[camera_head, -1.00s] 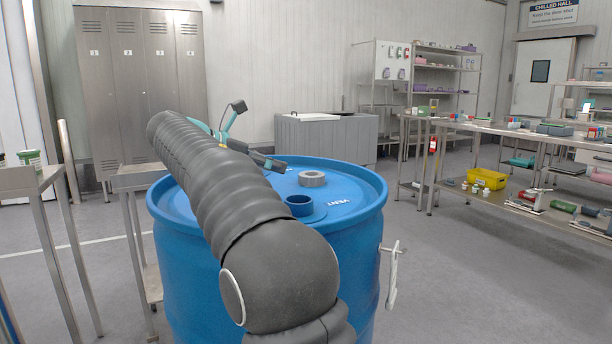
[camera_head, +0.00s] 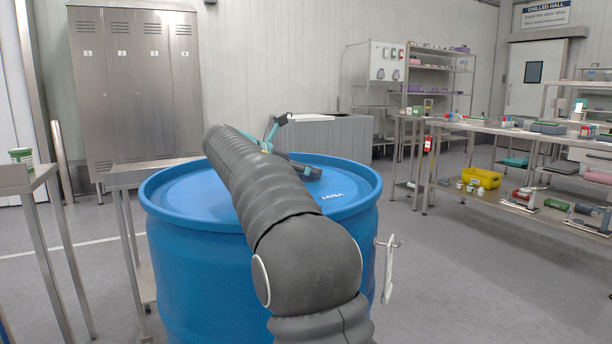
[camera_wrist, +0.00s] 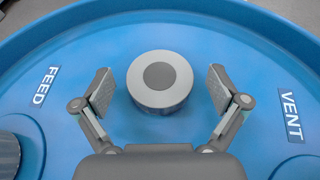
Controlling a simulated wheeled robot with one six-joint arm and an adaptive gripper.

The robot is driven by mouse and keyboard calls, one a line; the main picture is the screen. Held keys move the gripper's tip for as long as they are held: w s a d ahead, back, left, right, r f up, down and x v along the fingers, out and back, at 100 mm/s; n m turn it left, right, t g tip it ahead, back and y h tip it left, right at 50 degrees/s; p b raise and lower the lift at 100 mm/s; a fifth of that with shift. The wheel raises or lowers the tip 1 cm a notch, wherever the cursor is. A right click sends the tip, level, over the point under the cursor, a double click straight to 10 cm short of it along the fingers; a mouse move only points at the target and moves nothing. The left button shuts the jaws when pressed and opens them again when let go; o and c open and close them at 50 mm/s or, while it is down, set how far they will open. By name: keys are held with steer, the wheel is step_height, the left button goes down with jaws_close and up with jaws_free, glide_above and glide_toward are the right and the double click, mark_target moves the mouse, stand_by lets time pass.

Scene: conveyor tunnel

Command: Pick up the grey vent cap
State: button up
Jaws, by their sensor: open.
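The grey vent cap (camera_wrist: 160,82) is a round ringed disc in the wrist view, on the blue drum lid (camera_wrist: 200,37). My gripper (camera_wrist: 160,88) is open, with one finger on each side of the cap and a clear gap to both. In the head view my gripper (camera_head: 306,170) is over the right part of the lid and partly hidden by my arm, and the cap is hidden there. The blue drum (camera_head: 200,270) stands upright. Its lid carries a FEED label (camera_wrist: 45,86) on the left and a VENT label (camera_wrist: 291,116) on the right.
A dark round fitting (camera_wrist: 8,155) shows at the wrist view's lower left. A steel stand (camera_head: 125,180) is close to the drum's left. A white hook-like handle (camera_head: 389,270) is at its right. A long steel bench (camera_head: 520,140) stands further right, with open floor between.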

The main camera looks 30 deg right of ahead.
steer(key=shift+d+f, duration=0.15)
steer(key=shift+d, duration=0.2)
steer(key=c, duration=0.9)
steer(key=shift+c, duration=0.2)
